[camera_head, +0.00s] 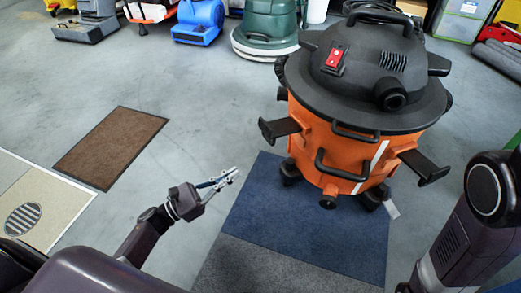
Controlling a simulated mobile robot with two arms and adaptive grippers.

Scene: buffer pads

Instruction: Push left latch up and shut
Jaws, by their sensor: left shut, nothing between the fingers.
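An orange canister vacuum (310,130) with a black lid (365,60) stands upright at the upper right in the head view. Its left latch (280,128), a black flap, sticks outward from the orange body below the lid rim. A similar black latch on the right (424,167) also sticks out and slants down. My left gripper (235,174) is shut and empty, left of the vacuum and below the left latch in the picture, apart from it. My right arm (465,235) shows at the right edge; its gripper is out of the frame.
The vacuum stands partly on a blue mat (300,220); a grey mat (235,268) lies nearer me. A brown mat (110,147) and a beige mat with a grate (40,200) lie left. Cleaning machines, including a blue blower (199,20), line the back. Floor between is clear.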

